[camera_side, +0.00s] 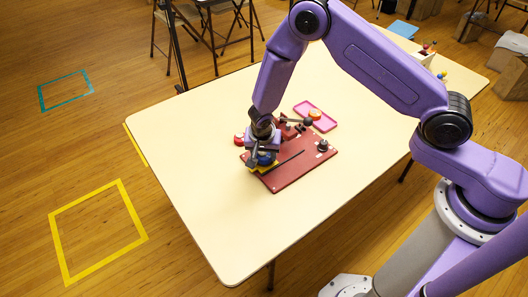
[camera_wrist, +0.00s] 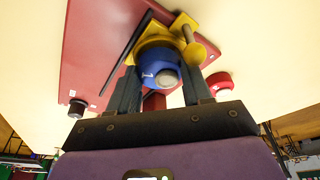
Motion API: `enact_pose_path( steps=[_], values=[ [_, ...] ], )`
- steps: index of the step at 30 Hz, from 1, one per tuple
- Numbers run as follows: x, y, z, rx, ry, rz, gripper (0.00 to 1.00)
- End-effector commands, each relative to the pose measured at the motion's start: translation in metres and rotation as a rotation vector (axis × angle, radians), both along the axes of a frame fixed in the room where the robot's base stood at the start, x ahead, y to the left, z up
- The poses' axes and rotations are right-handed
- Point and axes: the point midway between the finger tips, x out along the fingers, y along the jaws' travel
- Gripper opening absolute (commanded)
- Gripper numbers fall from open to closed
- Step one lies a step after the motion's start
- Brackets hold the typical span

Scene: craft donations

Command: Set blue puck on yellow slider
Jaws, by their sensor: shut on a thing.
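The blue puck (camera_wrist: 150,68) is between the two fingers of my gripper (camera_wrist: 160,88), which is shut on it. In the side view the puck (camera_side: 265,160) shows below my gripper (camera_side: 262,154). The yellow slider (camera_wrist: 183,24) lies right behind the puck in the wrist view, with a yellow knob (camera_wrist: 195,53) beside the puck. In the side view the slider (camera_side: 258,169) shows just under the puck, at the board's left end. The puck overlaps the slider; I cannot tell whether they touch. My gripper hides part of both.
The red board (camera_side: 290,178) carries a dark slot and a black knob (camera_side: 323,145). A red round piece (camera_wrist: 220,84) is near my right finger in the wrist view. A pink tray (camera_side: 328,124) with an orange piece (camera_side: 315,114) lies behind. The table's front is clear.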

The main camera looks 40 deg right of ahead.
Motion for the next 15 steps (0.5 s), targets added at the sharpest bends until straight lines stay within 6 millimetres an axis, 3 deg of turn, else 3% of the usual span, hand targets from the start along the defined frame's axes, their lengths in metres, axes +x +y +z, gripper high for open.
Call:
enact_pose_path(
  steps=[15],
  values=[
    [0.0006,0.0001,-0.0026,0.001,-0.001,0.000,0.20]
  ],
)
